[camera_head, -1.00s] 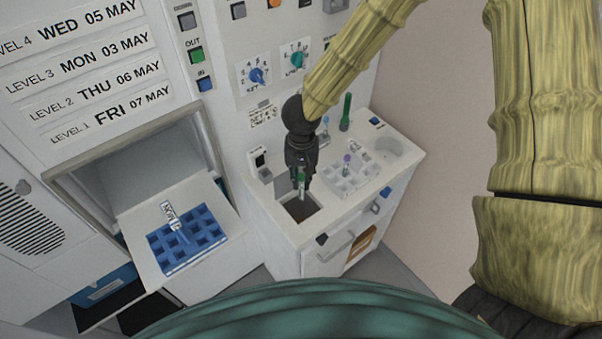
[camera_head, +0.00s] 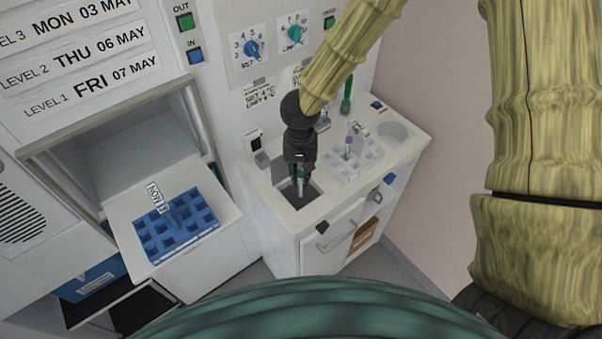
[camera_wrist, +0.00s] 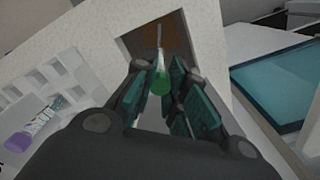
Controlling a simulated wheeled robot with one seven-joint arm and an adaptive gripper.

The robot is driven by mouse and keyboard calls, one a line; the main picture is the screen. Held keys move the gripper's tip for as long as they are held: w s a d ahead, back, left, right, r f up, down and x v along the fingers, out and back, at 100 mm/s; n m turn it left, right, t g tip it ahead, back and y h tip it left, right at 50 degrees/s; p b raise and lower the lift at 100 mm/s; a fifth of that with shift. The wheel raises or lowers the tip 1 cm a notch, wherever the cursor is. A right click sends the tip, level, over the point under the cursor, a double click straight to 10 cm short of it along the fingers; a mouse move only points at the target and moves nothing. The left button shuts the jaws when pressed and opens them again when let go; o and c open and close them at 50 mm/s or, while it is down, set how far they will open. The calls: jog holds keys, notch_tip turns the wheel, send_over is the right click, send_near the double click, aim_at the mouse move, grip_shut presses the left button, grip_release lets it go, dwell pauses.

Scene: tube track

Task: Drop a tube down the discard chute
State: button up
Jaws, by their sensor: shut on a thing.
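My gripper (camera_head: 300,172) is shut on a green-capped tube (camera_head: 301,176), just above the square opening of the discard chute (camera_head: 303,211) in the white counter. In the wrist view, the green cap (camera_wrist: 159,81) sits between the dark teal fingers of my gripper (camera_wrist: 168,88). The clear tube body (camera_wrist: 159,42) points away from the camera toward the brown-lined chute opening (camera_wrist: 185,45). I cannot tell how far the tube's lower end reaches into the opening.
A white rack (camera_head: 364,167) with a purple-capped tube (camera_head: 348,147) stands right of the chute. A tall green tube-like item (camera_head: 346,92) is behind it. A blue rack (camera_head: 157,243) rests on the lowered hatch at the left. A round recess (camera_head: 395,131) lies at the counter's right.

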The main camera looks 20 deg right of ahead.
jog(key=o, duration=0.9)
jog(key=shift+c, duration=0.2)
jog(key=shift+r, duration=0.1)
notch_tip(320, 180, up, 12)
dwell(0.4)
dwell(1.2)
